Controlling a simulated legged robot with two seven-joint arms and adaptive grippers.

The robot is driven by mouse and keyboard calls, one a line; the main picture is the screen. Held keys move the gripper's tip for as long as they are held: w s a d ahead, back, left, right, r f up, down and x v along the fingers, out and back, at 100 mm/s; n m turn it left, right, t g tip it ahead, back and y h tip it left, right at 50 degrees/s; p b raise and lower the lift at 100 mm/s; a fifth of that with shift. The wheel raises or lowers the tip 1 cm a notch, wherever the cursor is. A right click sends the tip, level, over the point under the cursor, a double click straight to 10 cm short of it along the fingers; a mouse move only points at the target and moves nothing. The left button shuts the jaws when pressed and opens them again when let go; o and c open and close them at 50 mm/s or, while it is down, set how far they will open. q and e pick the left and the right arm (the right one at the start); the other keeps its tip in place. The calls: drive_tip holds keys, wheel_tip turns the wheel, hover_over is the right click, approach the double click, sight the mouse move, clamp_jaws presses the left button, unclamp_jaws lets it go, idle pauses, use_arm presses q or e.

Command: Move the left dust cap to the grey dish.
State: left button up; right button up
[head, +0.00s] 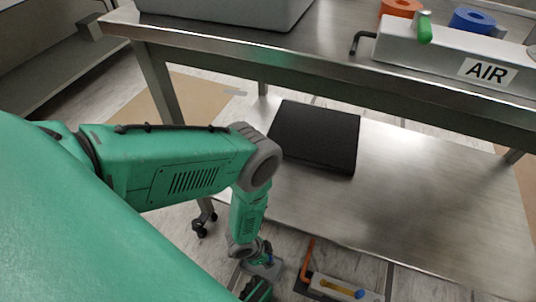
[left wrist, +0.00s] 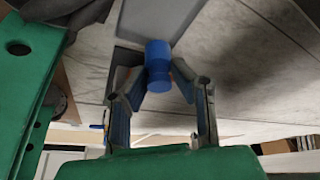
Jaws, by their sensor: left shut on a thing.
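A blue dust cap (left wrist: 158,58) sits between the fingertips of my left gripper (left wrist: 159,82) in the left wrist view, and the fingers are shut on it. In the head view my left arm reaches down to the floor beside the table, and the gripper's green body is cut off at the bottom edge. A blue part (head: 360,294) shows at the end of a low metal unit (head: 335,287) on the floor; I cannot tell whether it is a cap. I cannot make out the grey dish for certain. My right gripper is not in view.
A metal table (head: 330,45) has a lower shelf (head: 420,190) with a black flat case (head: 318,137). On top are a grey bin (head: 230,10), an AIR unit (head: 450,60), an orange ring (head: 402,8) and a blue ring (head: 472,19). The shelf's right part is clear.

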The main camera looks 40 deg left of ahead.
use_arm(q)
drive_tip(key=shift+d+f, duration=0.1)
drive_tip(key=shift+f+b, duration=0.4)
drive_tip(key=shift+b, duration=0.05)
wheel_tip(320, 180, down, 2)
drive_tip(key=shift+b, duration=0.85)
drive_tip(key=shift+f, duration=0.45)
drive_tip(key=shift+f, duration=0.3)
idle(0.3)
drive_tip(key=shift+f, duration=0.4)
